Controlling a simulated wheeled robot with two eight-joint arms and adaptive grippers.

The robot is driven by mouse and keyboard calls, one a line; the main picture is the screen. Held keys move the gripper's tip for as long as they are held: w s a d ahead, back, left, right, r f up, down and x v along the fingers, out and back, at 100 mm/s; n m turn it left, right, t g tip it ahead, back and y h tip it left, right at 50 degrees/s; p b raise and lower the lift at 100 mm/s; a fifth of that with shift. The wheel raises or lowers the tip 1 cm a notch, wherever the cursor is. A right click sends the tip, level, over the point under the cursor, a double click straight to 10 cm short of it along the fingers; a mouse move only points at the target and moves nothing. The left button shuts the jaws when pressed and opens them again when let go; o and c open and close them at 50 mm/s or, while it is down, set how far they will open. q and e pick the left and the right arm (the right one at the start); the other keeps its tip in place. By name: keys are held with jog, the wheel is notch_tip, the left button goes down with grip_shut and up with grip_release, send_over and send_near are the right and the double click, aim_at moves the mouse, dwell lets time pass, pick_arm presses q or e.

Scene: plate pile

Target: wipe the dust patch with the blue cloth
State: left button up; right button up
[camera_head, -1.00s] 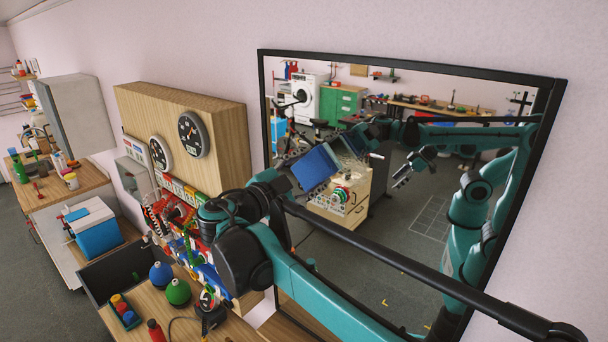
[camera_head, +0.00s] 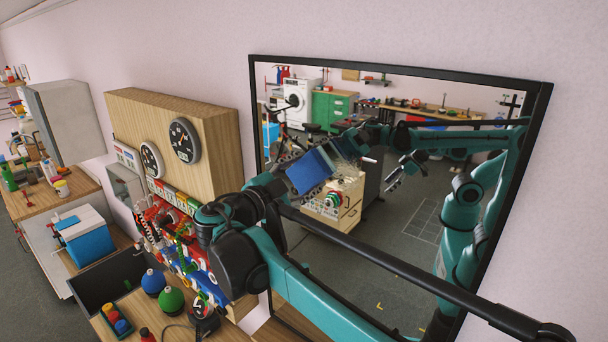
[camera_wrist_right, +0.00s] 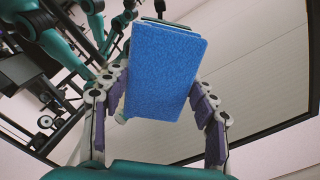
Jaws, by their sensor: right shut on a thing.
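The blue cloth (camera_head: 308,173) is a thick, flat blue pad, tilted in front of the mirror at the wall. My right gripper (camera_head: 288,170) is shut on it. In the right wrist view the cloth (camera_wrist_right: 165,70) fills the space between the two fingers of the gripper (camera_wrist_right: 157,82). A faint pale smudge, probably the dust patch (camera_head: 346,150), shows on the mirror just right of the cloth. I cannot tell whether the cloth touches the glass. My left gripper is not directly in view; a reflected gripper shows in the mirror.
The large black-framed mirror (camera_head: 405,235) reflects my arms and the room. Left of it is a wooden box (camera_head: 215,135) with round gauges. Below are a bench with a green ball (camera_head: 171,300), a blue ball (camera_head: 153,283) and coloured parts. A blue-and-white cooler (camera_head: 88,243) stands farther left.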

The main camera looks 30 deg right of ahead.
jog(key=shift+w+d, duration=0.25)
jog(key=shift+d, duration=0.3)
jog(key=shift+s, duration=0.1)
